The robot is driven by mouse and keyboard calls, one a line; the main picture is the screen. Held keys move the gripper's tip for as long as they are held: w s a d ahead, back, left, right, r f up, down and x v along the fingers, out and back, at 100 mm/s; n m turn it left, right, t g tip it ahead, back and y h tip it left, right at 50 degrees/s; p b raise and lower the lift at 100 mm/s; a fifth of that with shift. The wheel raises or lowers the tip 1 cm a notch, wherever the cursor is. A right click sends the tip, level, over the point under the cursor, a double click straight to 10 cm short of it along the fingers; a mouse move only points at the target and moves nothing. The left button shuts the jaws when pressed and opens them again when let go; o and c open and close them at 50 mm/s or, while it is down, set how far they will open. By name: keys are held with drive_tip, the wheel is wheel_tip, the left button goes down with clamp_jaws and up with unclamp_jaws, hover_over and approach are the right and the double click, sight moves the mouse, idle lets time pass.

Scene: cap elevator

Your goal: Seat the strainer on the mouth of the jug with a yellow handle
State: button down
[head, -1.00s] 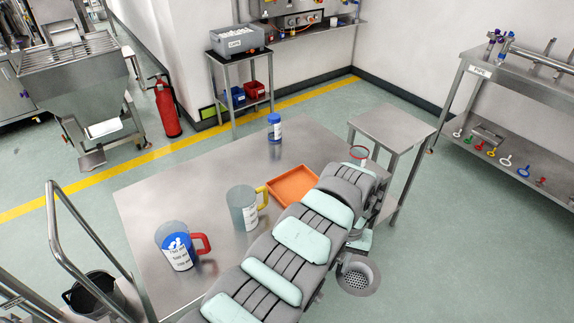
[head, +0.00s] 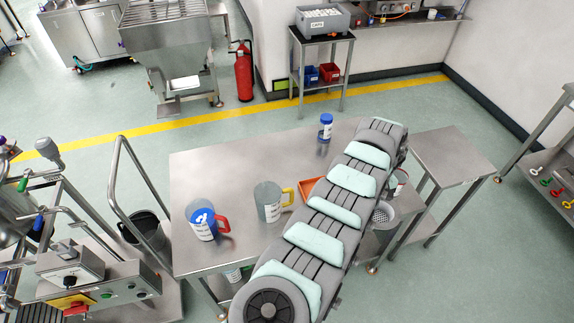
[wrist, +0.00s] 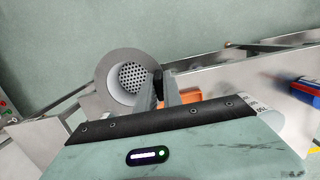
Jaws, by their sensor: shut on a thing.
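The jug with a yellow handle (head: 268,203) stands upright on the steel table, left of my arm in the head view. It is clear with a white label, and its mouth is uncovered. The strainer (wrist: 126,78) is a grey bowl with a wide rim and a perforated bottom. My gripper (wrist: 160,90) is shut on the strainer at its near side in the wrist view. The strainer also shows in the head view (head: 383,214), just right of my arm, near the table's right edge and apart from the jug. My arm hides the gripper's fingers there.
A jug with a red handle (head: 202,226) and blue contents stands left of the yellow-handled one. An orange tray (head: 309,187) lies partly under my arm's outline. A blue-capped jar (head: 326,127) stands at the back. A side table (head: 455,160) is to the right.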

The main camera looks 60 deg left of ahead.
drive_tip(key=s+a+r+n+p, duration=0.2)
drive_tip(key=s+a+n+p, duration=0.3)
drive_tip(key=s+a, duration=0.6)
drive_tip(key=s+a+r+n+t+p, duration=0.1)
drive_tip(key=s+a+n+p, duration=0.4)
drive_tip(key=s+a, duration=0.6)
drive_tip(key=shift+s+a+r+n, duration=0.35)
drive_tip(key=shift+a+r+n, duration=0.25)
drive_tip(key=shift+a+n, duration=0.55)
idle(1.1)
